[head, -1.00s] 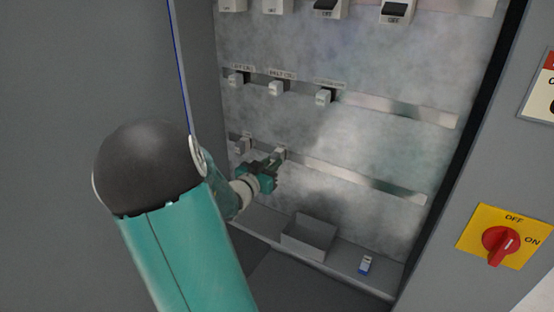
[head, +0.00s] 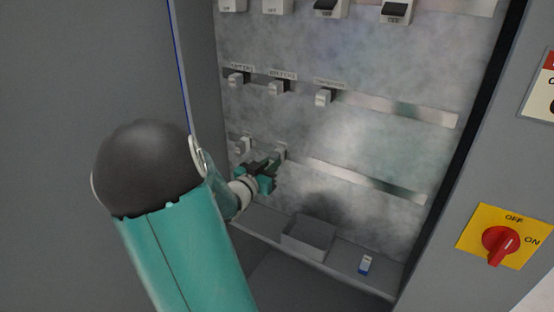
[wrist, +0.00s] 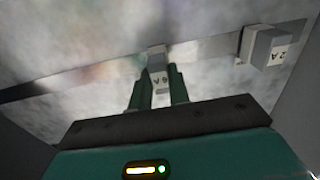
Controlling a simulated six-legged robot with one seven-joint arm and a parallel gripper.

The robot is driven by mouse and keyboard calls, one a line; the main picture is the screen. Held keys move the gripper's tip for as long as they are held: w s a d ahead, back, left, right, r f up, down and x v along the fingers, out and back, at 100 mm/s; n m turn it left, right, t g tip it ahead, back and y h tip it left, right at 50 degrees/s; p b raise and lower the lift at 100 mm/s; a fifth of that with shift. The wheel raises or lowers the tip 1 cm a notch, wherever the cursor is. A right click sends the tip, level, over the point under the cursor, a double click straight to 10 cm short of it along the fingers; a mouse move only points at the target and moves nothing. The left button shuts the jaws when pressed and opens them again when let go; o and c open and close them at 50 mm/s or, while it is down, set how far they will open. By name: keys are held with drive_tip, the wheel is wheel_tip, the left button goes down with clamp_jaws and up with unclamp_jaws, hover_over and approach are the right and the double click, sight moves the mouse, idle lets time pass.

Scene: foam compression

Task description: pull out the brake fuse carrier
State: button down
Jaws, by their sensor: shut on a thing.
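A pale fuse carrier (wrist: 160,80) with a small dark marking sits between the green fingers of my gripper (wrist: 158,92) in the wrist view. My gripper is shut on it, in front of the lower metal rail. Its name label is not readable, so I cannot tell whether it is the brake one. A grey holder part behind it touches the rail; I cannot tell whether the carrier is still seated. In the head view my gripper (head: 274,168) is at the lower rail (head: 350,178) and mostly hides the carrier.
Another carrier (head: 243,145) is left of my gripper on the same rail; it shows in the wrist view (wrist: 268,46). Several carriers (head: 323,97) line the upper rail. Below are an open grey box (head: 308,238) and a small blue-white item (head: 365,265). A red rotary switch (head: 501,244) is at right.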

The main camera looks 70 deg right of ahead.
drive_tip(key=shift+w+a, duration=0.25)
drive_tip(key=shift+a, duration=1)
idle(0.4)
drive_tip(key=a, duration=0.4)
drive_tip(key=shift+w+a, duration=0.3)
drive_tip(key=shift+w, duration=0.05)
drive_tip(key=shift+s, duration=0.1)
idle(0.5)
